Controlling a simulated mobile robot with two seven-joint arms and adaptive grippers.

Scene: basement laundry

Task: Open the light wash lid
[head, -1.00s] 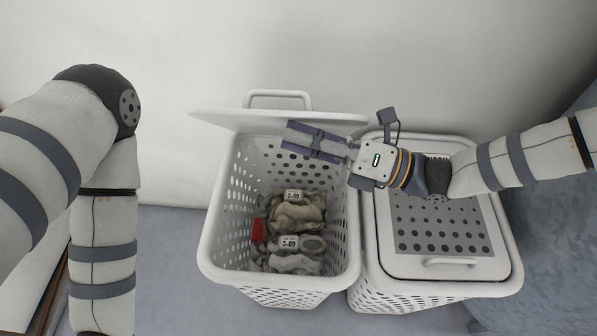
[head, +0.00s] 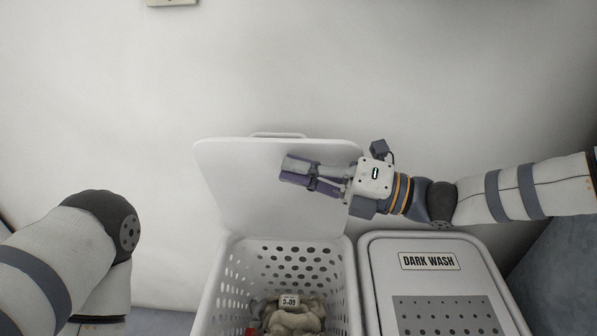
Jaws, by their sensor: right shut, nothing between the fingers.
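The light wash lid (head: 238,185) is a plain white panel, swung up and standing nearly upright at the back of the left basket (head: 232,268). Its handle (head: 277,135) is at the top edge, near the wall. The basket is open, with light-coloured laundry (head: 295,318) and a tag (head: 289,300) inside. My right gripper (head: 298,173) is shut and empty, in front of the lid's upper right part; I cannot tell whether it touches. My left arm is at the lower left, its gripper out of the picture.
The basket with the closed DARK WASH lid (head: 430,292) stands at the right, close beside the open one, below my right arm. The white wall (head: 330,60) is behind both. Floor (head: 160,322) shows at the lower left.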

